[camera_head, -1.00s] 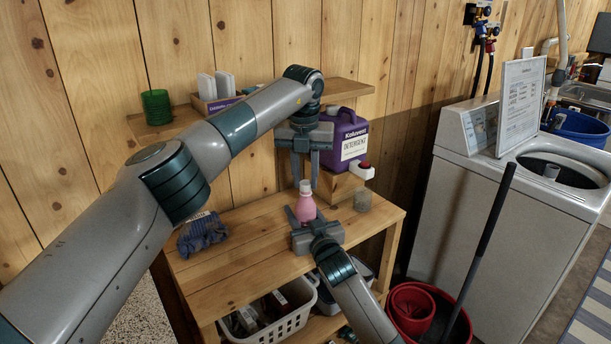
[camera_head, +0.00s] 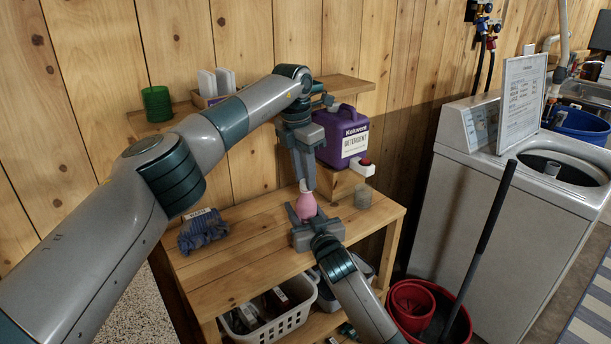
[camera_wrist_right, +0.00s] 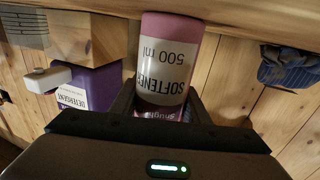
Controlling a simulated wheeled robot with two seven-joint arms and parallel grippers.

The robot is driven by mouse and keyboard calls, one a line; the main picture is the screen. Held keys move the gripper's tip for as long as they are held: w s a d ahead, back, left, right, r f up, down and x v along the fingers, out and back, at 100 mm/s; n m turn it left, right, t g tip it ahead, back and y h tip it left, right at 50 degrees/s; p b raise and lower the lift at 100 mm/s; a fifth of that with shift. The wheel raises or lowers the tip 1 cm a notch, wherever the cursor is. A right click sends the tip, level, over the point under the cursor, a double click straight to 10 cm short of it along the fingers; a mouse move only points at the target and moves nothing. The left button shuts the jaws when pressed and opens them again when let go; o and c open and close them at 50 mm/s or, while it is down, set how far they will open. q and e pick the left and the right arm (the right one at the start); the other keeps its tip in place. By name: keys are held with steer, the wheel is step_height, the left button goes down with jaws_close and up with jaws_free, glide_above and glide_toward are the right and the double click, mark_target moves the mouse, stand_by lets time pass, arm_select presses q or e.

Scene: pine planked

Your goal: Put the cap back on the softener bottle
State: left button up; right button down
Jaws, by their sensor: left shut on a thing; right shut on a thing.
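The pink softener bottle (camera_head: 307,206) stands upright over the wooden bench. My right gripper (camera_head: 303,213) is shut around its body. In the right wrist view the softener bottle (camera_wrist_right: 168,65) appears upside down between the fingers, with its label facing the camera. The white cap (camera_head: 304,186) is at the top of the bottle, in line with the neck. My left gripper (camera_head: 304,182) points down from above and is shut on the cap. The fingers partly hide the cap, and I cannot tell whether it is fully seated. The cap does not show in the right wrist view.
A purple detergent jug (camera_head: 341,135) stands on a wooden block behind the bottle to the right. A clear cup (camera_head: 363,195) is close by on the right. A blue cloth (camera_head: 203,229) lies on the bench's left. The bench (camera_head: 250,241) is clear at front left.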

arm_select(q)
steer(key=m, duration=0.5)
steer(key=shift+w+a+g, duration=0.1)
steer(key=shift+g, duration=0.3)
steer(key=o, duration=1)
steer(key=shift+r, duration=2.25)
